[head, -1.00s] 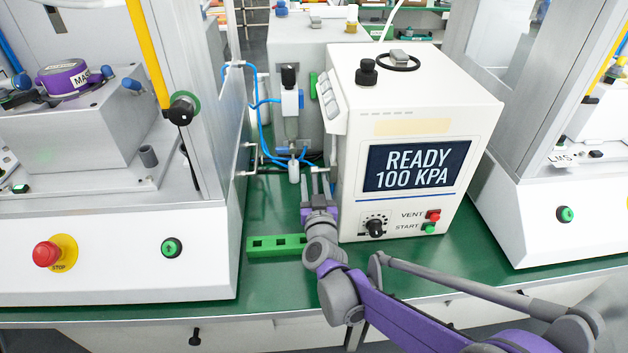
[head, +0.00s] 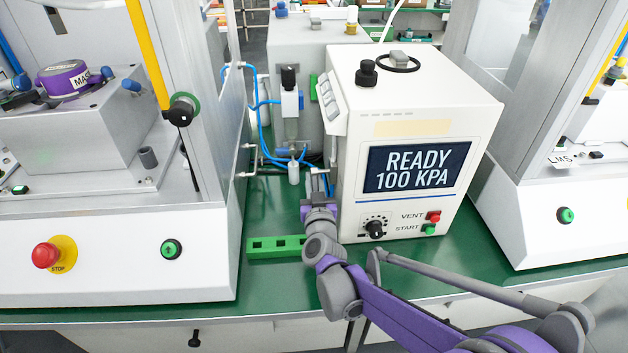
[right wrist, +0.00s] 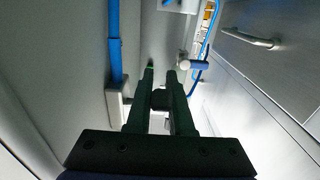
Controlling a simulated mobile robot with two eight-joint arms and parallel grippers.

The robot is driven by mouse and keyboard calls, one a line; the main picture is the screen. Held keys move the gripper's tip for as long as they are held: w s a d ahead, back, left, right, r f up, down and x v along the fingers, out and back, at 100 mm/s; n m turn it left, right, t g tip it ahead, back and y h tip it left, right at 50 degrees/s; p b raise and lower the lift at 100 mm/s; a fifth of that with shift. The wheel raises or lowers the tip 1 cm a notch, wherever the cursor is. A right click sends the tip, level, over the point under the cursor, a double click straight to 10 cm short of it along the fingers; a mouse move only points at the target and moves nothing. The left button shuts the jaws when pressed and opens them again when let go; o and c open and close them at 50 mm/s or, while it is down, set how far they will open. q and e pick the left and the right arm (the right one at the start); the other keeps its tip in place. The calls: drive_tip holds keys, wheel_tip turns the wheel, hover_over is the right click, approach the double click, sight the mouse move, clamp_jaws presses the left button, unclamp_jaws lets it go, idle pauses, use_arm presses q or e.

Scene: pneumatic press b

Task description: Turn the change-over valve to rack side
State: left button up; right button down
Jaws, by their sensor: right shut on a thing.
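My right gripper (head: 318,178) reaches into the gap on the left side of the white controller box, whose screen (head: 417,166) reads "READY 100 KPA". In the right wrist view its two dark fingers (right wrist: 161,76) are shut on a small dark piece (right wrist: 160,99), which looks like the change-over valve's handle. A pale block (right wrist: 115,105) with a blue tube (right wrist: 114,50) lies just left of the fingers. The valve body is mostly hidden in the head view, so I cannot tell which side the handle points to. My left gripper is not in view.
A green slotted block (head: 276,246) lies on the green bench just left of my right wrist. The left press (head: 110,225) and right press (head: 545,190) flank the controller. An air regulator (head: 290,101) with blue tubes stands behind the gripper. The gap around the gripper is narrow.

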drive_tip(key=shift+w+f, duration=0.1)
drive_tip(key=shift+w+t, duration=0.1)
drive_tip(key=shift+t, duration=0.6)
drive_tip(key=c, duration=0.8)
unclamp_jaws()
drive_tip(key=s+f, duration=0.1)
drive_tip(key=s, duration=0.9)
drive_tip(key=shift+s, duration=0.4)
drive_tip(key=shift+f, duration=0.1)
